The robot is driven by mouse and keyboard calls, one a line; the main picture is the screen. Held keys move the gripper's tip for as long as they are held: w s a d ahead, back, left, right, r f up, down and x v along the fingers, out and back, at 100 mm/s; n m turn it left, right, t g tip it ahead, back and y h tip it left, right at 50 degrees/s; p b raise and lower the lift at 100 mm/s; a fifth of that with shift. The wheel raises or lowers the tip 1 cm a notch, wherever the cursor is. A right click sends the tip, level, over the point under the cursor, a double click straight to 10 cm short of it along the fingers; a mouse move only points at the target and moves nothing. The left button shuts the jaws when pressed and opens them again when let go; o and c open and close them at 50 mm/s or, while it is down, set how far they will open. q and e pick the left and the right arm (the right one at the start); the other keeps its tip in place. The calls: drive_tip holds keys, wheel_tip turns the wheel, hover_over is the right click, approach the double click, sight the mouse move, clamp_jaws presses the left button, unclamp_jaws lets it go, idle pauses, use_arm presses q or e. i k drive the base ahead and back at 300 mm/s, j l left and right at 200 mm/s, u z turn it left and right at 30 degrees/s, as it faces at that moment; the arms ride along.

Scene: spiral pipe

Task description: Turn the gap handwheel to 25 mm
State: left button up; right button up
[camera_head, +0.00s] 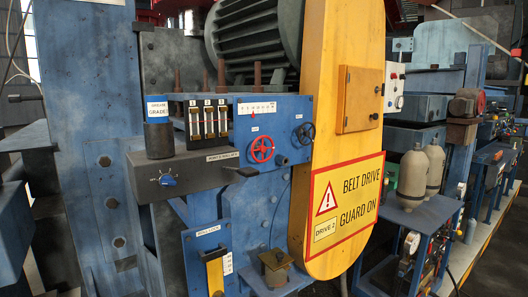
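A blue panel (272,128) at the middle of the head view carries two handwheels. The red handwheel (261,149) is at the lower middle of the panel. A smaller dark handwheel (306,133) sits to its right, near the yellow guard. Small labels are by both wheels, but too small to read, so I cannot tell which is the gap handwheel. A white scale (257,108) runs along the panel's top with a red pointer (253,115) left of its middle. Its numbers are not legible. Neither of my grippers is in view.
A grey box (185,172) with a blue knob (167,180) juts out left of the panel, a dark lever (240,171) beside it. A yellow belt guard (345,120) with a warning sign (345,203) stands close on the right. Grey bottles (412,178) stand further right.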

sight(262, 148)
drive_tip(key=i+j, duration=0.8)
drive_tip(key=i+u, duration=0.05)
drive_tip(key=i, duration=0.05)
